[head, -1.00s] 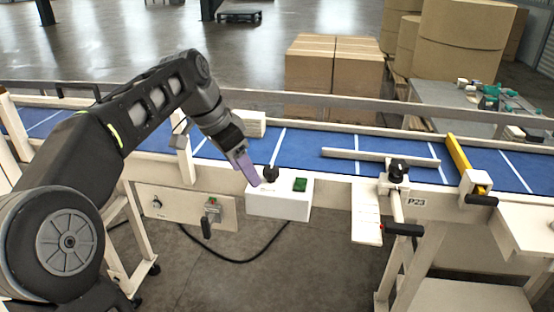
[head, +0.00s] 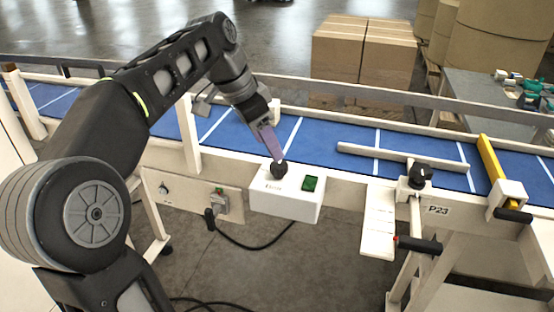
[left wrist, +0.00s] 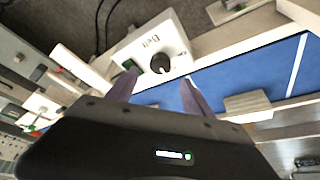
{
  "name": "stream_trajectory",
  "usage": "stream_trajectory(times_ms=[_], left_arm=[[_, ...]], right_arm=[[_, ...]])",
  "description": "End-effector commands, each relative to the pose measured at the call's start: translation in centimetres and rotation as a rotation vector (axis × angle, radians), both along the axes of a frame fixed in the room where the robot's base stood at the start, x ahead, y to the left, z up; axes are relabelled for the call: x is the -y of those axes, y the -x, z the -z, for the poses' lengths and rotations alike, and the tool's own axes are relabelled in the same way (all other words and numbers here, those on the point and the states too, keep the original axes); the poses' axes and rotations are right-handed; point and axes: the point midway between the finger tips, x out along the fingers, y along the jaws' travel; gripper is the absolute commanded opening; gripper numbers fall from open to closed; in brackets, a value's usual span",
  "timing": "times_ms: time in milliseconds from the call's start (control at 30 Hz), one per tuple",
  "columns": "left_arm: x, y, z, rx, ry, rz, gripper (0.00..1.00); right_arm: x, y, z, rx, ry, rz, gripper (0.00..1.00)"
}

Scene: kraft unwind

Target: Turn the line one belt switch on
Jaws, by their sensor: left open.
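A white control box (head: 287,200) is fixed to the near side of the conveyor. It carries a black rotary knob (head: 279,168) and a green switch (head: 309,183). In the left wrist view the box (left wrist: 168,30) bears lettering that seems to read "Belt", near the knob (left wrist: 160,63). My left gripper (head: 276,153) is above the box with its purple fingertips at the knob. In the left wrist view the open fingers (left wrist: 159,84) lie on either side of the knob, with gaps visible; whether they touch it is unclear. My right gripper is out of view.
The blue conveyor belt (head: 240,137) runs behind the box. A panel with a black plug (head: 209,215) and cable sits left of it. A black-knobbed clamp post (head: 419,178) and a yellow bar (head: 491,160) stand to the right. Cartons (head: 338,58) are behind.

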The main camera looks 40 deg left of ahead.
Motion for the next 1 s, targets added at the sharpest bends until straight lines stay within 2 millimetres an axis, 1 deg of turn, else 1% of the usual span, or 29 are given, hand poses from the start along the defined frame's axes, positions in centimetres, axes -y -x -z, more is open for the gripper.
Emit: stream_trajectory(times_ms=[33,200,400,533,767,1000], left_arm=[[0.1,-0.2,0.8,-0.004,0.001,0.001,0.60],[0.6,-1.1,3.2,-0.004,0.002,0.000,0.60],[1.0,-2.0,5.5,-0.003,0.001,0.000,0.60],[1.1,-2.2,6.0,0.000,0.001,0.000,0.60],[1.1,-2.2,6.0,0.000,0.000,0.000,0.60],[1.1,-2.2,6.0,0.000,0.000,0.000,0.40]], right_arm=[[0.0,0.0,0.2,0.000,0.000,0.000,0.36],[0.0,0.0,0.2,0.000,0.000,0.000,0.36],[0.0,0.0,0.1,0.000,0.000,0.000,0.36],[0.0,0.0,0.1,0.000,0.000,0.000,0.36],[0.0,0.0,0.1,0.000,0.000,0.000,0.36],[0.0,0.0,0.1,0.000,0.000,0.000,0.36]])
